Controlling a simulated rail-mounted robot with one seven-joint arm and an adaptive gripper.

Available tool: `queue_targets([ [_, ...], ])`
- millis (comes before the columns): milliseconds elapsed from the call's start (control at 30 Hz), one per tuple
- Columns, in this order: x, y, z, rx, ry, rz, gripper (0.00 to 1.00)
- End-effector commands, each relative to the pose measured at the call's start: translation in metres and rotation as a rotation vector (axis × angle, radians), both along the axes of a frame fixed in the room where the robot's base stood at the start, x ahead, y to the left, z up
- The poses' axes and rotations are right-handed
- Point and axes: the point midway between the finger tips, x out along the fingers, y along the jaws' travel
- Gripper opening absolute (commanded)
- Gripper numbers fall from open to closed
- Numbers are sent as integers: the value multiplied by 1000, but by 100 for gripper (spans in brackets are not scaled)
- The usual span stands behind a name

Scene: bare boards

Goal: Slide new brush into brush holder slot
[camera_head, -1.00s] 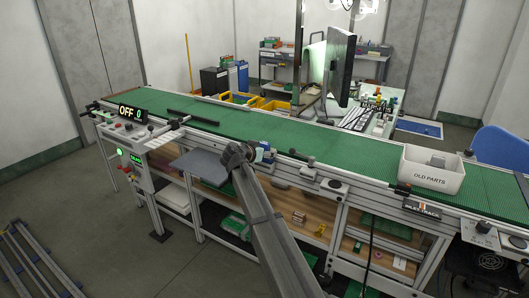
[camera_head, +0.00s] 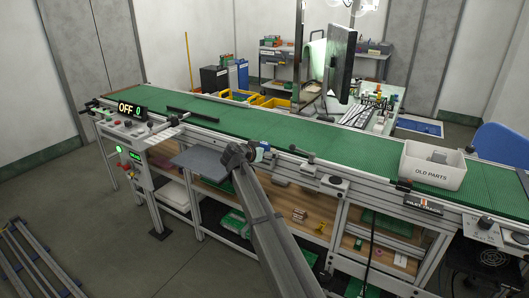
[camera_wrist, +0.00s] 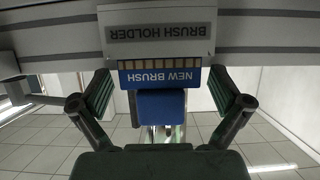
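In the wrist view, the new brush (camera_wrist: 160,78) is a blue block with upside-down "NEW BRUSH" lettering and a row of tan bristles. A narrower blue handle (camera_wrist: 160,105) extends toward my gripper. The bristle edge meets the lower edge of the grey brush holder (camera_wrist: 157,33); how deep the brush sits in the slot is hidden. My gripper (camera_wrist: 163,88) is open, its green-padded fingers on either side of the brush with visible gaps. In the head view, my gripper (camera_head: 262,154) is at the conveyor's near side, largely hidden by my arm.
The green conveyor (camera_head: 320,146) runs behind my gripper. A white "OLD PARTS" bin (camera_head: 431,172) stands on it at the right. A grey plate (camera_head: 199,161) juts out left of my arm, and shelves lie below.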

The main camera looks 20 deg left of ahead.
Motion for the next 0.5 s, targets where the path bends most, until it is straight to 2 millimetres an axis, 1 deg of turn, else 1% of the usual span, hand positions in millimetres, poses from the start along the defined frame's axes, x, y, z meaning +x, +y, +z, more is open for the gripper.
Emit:
queue_targets([
  [267, -2, 0, 1, 0, 0, 0, 100],
  [367, -8, 1, 3, 0, 0, 0, 100],
  [500, -27, 3, 11, 1, -1, 2, 100],
])
